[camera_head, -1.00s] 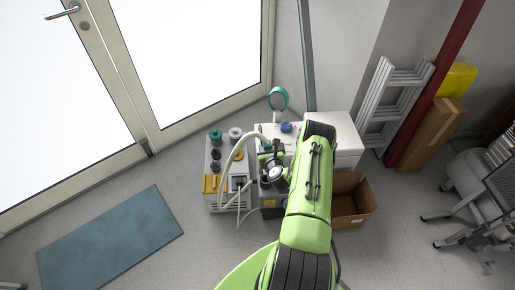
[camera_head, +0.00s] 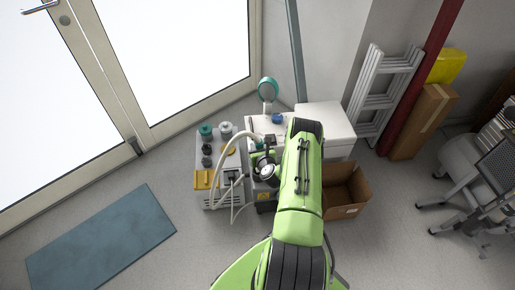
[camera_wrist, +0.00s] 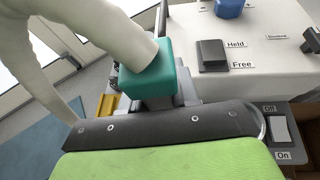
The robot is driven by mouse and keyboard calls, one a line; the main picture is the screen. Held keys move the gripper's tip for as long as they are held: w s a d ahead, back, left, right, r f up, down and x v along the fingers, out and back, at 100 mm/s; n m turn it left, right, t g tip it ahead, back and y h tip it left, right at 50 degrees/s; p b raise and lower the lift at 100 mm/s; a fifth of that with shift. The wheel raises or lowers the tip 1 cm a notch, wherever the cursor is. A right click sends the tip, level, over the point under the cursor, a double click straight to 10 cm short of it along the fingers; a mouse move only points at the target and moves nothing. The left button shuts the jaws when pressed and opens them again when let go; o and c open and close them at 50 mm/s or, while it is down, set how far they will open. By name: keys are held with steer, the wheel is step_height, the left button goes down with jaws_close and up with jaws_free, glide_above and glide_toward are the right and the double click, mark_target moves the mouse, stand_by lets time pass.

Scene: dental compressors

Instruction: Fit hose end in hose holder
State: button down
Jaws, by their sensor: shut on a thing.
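The hose end is a teal cuff (camera_wrist: 150,75) on a thick off-white hose (camera_wrist: 92,22) in the wrist view. My gripper (camera_wrist: 160,98) is shut on it; the jaws are mostly hidden behind the dark wrist edge. In the head view the hose (camera_head: 222,150) arcs from the grey compressor up to my gripper (camera_head: 262,158), above the white unit's left part. The white unit (camera_wrist: 262,80) bears a dark grey block (camera_wrist: 212,54) beside labels reading "Held" and "Free". I cannot tell which part is the hose holder.
The grey compressor (camera_head: 208,165) with yellow parts stands left. A teal-rimmed round head (camera_head: 268,90) stands behind. A cardboard box (camera_head: 343,190) is right; a blue mat (camera_head: 100,240) lies front left.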

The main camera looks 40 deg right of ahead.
steer(key=shift+f+b, duration=1.7)
steer(key=shift+f, duration=0.1)
steer(key=shift+f+b, duration=0.8)
steer(key=shift+f, duration=0.3)
steer(key=c, duration=0.8)
jaws_free()
steer(key=p+v, duration=1.1)
steer(key=v, duration=0.4)
steer(key=shift+s+a+r, duration=0.2)
steer(key=shift+s, duration=0.05)
